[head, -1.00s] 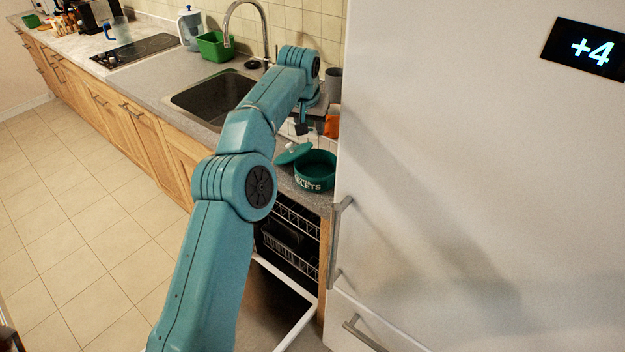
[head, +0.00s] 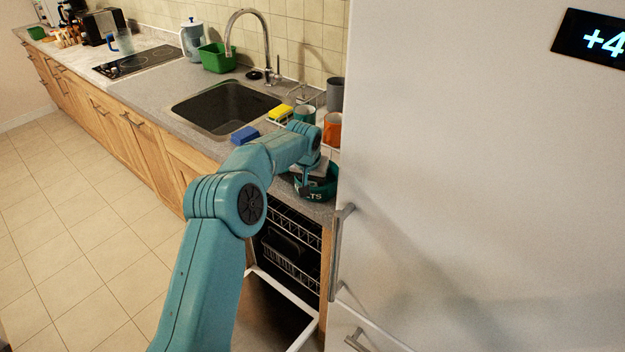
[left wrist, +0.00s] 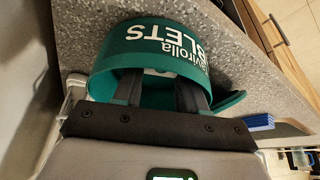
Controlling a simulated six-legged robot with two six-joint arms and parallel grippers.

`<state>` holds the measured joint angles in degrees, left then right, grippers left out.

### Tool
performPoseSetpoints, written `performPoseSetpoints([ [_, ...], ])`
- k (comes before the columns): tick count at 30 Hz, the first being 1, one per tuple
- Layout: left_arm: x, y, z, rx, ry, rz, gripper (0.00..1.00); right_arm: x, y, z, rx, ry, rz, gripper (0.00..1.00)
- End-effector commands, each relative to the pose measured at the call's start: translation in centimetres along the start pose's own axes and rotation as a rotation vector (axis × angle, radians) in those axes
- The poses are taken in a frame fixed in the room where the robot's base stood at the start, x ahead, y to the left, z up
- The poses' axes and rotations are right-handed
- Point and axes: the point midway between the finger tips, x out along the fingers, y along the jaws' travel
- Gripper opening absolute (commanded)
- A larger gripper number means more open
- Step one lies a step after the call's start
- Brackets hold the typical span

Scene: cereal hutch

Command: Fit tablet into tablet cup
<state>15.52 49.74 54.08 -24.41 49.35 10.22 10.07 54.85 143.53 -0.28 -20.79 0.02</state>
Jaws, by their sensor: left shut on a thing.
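The green tablet tub (head: 330,186), lettered "LETS" in the left wrist view (left wrist: 125,62), stands open on the counter beside the fridge. My left gripper (head: 306,188) reaches down at the tub. In the left wrist view its dark fingers (left wrist: 163,84) reach into the tub mouth and are shut on a small whitish thing, likely a tablet (left wrist: 160,72), mostly hidden by fingers and rim. The teal lid (left wrist: 230,102) lies against the tub's side. The tablet cup cannot be made out. My right gripper is out of view.
The dishwasher below is open, with a wire rack (head: 290,243) and its door (head: 275,308) lowered. The tall fridge (head: 460,170) bounds the right. A blue block (head: 245,135), yellow sponge (head: 281,113), orange mug (head: 332,129) and sink (head: 225,108) lie behind.

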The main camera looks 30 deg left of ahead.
Motion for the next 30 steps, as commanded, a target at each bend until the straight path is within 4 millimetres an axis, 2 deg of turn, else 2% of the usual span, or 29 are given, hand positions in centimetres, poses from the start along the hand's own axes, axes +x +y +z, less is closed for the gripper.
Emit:
performPoseSetpoints([
  [5,0.4,0.0,0.2,0.0,-0.001,0.0,0.08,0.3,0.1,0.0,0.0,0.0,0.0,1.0],
  [6,0.2,0.0,0.1,0.0,-0.001,0.0,0.51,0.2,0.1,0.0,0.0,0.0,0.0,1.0],
  [18,0.2,0.0,0.1,0.0,-0.001,0.0,0.52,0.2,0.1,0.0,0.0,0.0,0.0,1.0],
  [22,-0.3,0.0,0.0,0.0,0.001,0.0,0.52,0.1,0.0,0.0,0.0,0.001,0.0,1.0],
  [26,-2.4,0.0,0.0,0.0,0.003,0.0,0.52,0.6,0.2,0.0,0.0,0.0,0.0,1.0],
  [30,-5.8,0.0,0.0,0.0,0.004,0.001,0.52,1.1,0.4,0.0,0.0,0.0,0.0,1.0],
])
